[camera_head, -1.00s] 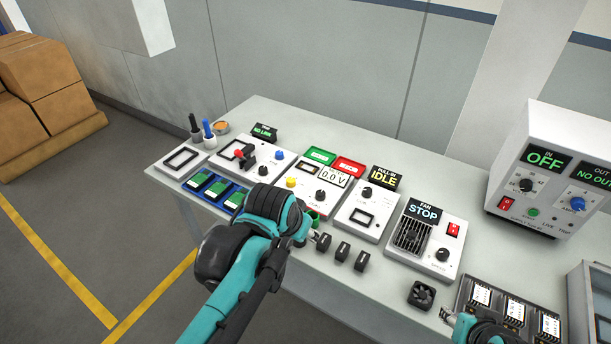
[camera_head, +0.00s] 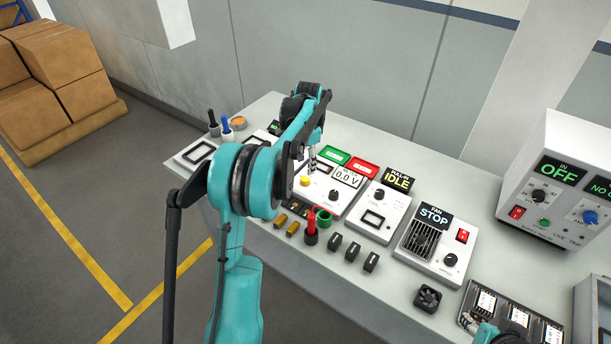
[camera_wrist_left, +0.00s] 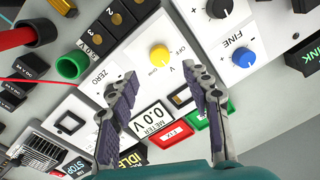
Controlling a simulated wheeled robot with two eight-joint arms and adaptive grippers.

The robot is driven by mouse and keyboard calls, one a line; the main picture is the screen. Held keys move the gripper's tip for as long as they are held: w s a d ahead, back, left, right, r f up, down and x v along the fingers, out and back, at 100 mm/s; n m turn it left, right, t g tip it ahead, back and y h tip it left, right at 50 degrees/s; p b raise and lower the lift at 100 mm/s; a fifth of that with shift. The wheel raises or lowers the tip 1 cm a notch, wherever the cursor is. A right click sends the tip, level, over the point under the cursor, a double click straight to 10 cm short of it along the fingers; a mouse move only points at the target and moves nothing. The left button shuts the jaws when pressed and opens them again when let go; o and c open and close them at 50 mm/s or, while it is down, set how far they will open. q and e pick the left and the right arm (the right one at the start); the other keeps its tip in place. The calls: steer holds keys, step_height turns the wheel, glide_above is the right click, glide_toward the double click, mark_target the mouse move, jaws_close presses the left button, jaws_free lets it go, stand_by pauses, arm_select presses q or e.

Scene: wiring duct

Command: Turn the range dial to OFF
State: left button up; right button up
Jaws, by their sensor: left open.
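The range dial is a yellow round knob (camera_head: 305,181) on the white meter unit (camera_head: 322,204). In the left wrist view the yellow dial (camera_wrist_left: 160,55) has the word OFF printed beside it and a V nearby; I cannot make out where its pointer stands. The meter display (camera_wrist_left: 152,117) reads 0.0 V. My left gripper (camera_head: 311,166) is open above the meter unit. In the wrist view its two fingers (camera_wrist_left: 160,74) point toward the dial, one to each side, with nothing between them. My right gripper (camera_head: 472,321) shows only partly at the bottom edge; its jaws are unclear.
A black ZERO knob (camera_wrist_left: 114,92) sits close to the left finger. Several small black blocks line the front.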

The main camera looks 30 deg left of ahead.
mark_target(305, 178)
arm_select(q)
step_height(305, 178, down, 7)
steer(key=shift+a+f+b, duration=0.1)
steer(key=shift+a+b, duration=0.05)
steer(key=shift+b, duration=0.95)
jaws_close()
